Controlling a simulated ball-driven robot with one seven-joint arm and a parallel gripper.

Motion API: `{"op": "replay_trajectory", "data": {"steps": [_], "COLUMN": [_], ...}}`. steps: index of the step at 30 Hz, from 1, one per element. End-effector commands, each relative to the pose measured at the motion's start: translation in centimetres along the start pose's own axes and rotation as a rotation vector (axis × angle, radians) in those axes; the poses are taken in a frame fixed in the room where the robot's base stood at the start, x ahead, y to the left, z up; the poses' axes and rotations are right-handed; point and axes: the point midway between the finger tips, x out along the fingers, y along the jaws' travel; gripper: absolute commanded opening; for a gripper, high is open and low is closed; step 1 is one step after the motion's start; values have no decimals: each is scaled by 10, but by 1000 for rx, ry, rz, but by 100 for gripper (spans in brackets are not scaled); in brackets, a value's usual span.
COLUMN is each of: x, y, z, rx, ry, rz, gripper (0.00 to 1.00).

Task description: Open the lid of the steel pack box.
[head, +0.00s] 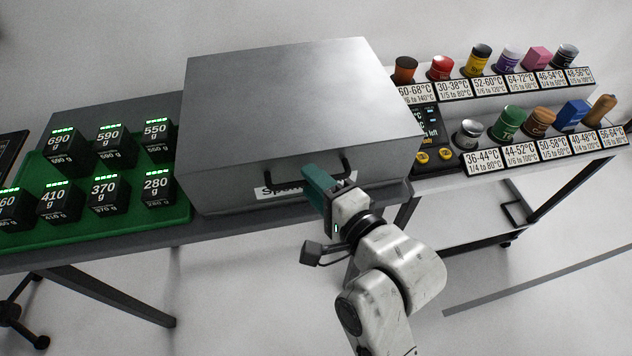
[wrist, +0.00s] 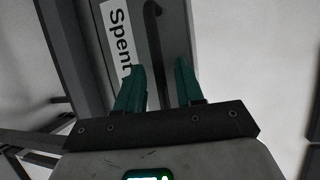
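The steel pack box (head: 230,165) stands on the table with its grey lid (head: 280,85) closed. A dark bar handle (head: 347,165) runs across its front, above a white label (head: 265,192) reading "Spent", partly hidden by my gripper. My gripper (head: 312,174) is at the front of the box, over the middle of the handle. In the wrist view my green fingers (wrist: 160,66) are apart, with the handle (wrist: 154,35) running down toward the gap between them. I cannot tell whether they touch it.
A green tray (head: 180,212) with several black weight blocks (head: 108,192) lies left of the box. A rack of several coloured containers (head: 508,122) with temperature labels stands to the right. The space above the lid looks clear.

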Motion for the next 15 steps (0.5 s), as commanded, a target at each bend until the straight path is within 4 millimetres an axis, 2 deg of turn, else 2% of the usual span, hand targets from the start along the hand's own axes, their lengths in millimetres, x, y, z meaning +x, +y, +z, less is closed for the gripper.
{"op": "replay_trajectory", "data": {"steps": [6,15], "x": [0,0], "y": [0,0], "z": [0,0], "rx": [0,0], "ry": [0,0], "rz": [0,0], "gripper": [37,9]}}
